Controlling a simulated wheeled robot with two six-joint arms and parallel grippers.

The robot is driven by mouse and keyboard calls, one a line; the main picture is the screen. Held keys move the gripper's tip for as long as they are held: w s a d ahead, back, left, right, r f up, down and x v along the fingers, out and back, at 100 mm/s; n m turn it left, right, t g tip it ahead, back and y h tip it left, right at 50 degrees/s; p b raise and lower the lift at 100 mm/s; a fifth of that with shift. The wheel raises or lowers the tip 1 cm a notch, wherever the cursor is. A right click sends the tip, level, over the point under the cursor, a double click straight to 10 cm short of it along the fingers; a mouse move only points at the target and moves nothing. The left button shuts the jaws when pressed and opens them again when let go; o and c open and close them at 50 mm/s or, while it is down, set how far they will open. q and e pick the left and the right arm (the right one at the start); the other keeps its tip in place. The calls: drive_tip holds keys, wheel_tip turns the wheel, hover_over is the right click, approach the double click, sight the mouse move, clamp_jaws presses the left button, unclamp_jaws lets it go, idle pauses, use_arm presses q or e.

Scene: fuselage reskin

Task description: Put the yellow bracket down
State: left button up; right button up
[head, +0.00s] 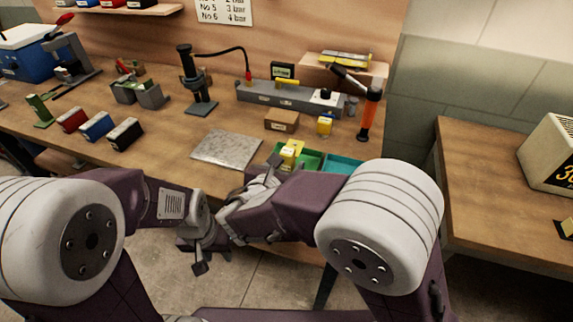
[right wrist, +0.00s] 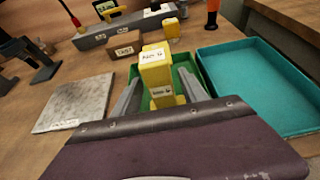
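The yellow bracket (head: 290,152), with white labels, stands at the left side of the green tray (head: 312,161) in the head view. In the right wrist view the bracket (right wrist: 157,72) is upright between the two grey fingers of my right gripper (right wrist: 160,82). The fingers look spread to either side of it, with a gap showing. The bracket's foot is partly hidden, so I cannot tell whether it touches the tray floor. My left gripper (head: 200,252) hangs in front of the bench, away from the bracket; its fingers are unclear.
A teal tray (right wrist: 262,85) adjoins the green tray on the right. A grey metal plate (head: 227,149) lies to the left. A brown box (head: 282,121), a small yellow block (head: 324,126) and an orange-handled tool (head: 368,112) stand behind.

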drive_tip(key=shift+s+r, duration=0.25)
drive_tip(key=shift+r, duration=0.15)
drive_tip(key=p+v, duration=0.2)
drive_tip(key=v, duration=0.9)
drive_tip(key=shift+s, duration=0.35)
